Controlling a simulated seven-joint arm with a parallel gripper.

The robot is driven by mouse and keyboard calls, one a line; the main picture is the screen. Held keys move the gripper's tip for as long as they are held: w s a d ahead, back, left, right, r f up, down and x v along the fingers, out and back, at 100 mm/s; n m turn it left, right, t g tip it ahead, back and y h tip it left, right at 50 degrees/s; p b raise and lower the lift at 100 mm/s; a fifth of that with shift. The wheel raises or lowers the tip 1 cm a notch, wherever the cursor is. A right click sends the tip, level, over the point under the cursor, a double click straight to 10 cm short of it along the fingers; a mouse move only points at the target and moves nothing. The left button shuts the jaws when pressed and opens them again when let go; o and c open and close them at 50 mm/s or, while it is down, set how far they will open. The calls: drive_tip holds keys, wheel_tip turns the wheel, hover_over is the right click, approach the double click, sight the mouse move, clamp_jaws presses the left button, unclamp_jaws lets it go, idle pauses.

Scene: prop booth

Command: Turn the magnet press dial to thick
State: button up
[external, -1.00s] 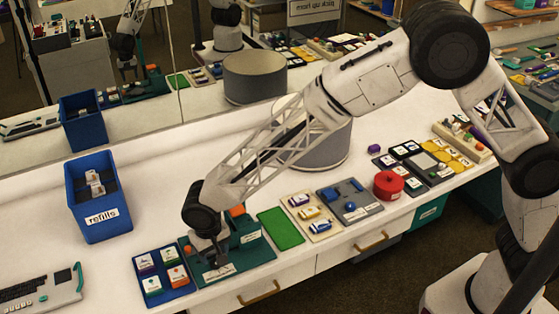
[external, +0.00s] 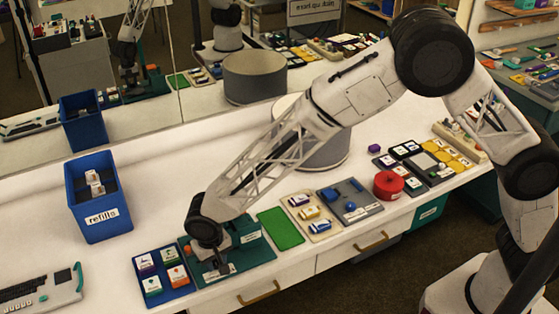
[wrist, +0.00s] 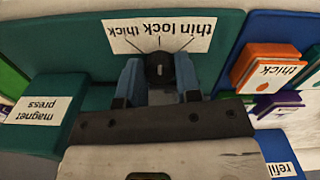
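The magnet press is a teal green device (external: 255,248) at the front edge of the counter; its label (wrist: 40,110) shows in the wrist view. Its dial is a small dark round knob (wrist: 158,68) below an upside-down "thin lock thick" label (wrist: 165,35). In the wrist view "thick" is at the left, "lock" in the middle and "thin" at the right. The light mark on the knob looks roughly in line with "lock". My gripper (wrist: 159,72) has one blue finger on each side of the knob, very close to it; whether they press on it is unclear.
A blue tray (external: 142,269) with several labelled refills lies left of the press. A blue refills bin (external: 85,225) stands behind at the left. A green mat (external: 280,228) lies to the right, then more trays and a red round container (external: 389,185).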

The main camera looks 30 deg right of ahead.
drive_tip(key=shift+c, duration=0.8)
drive_tip(key=shift+n, duration=0.4)
drive_tip(key=n, duration=1)
drive_tip(key=o, duration=0.9)
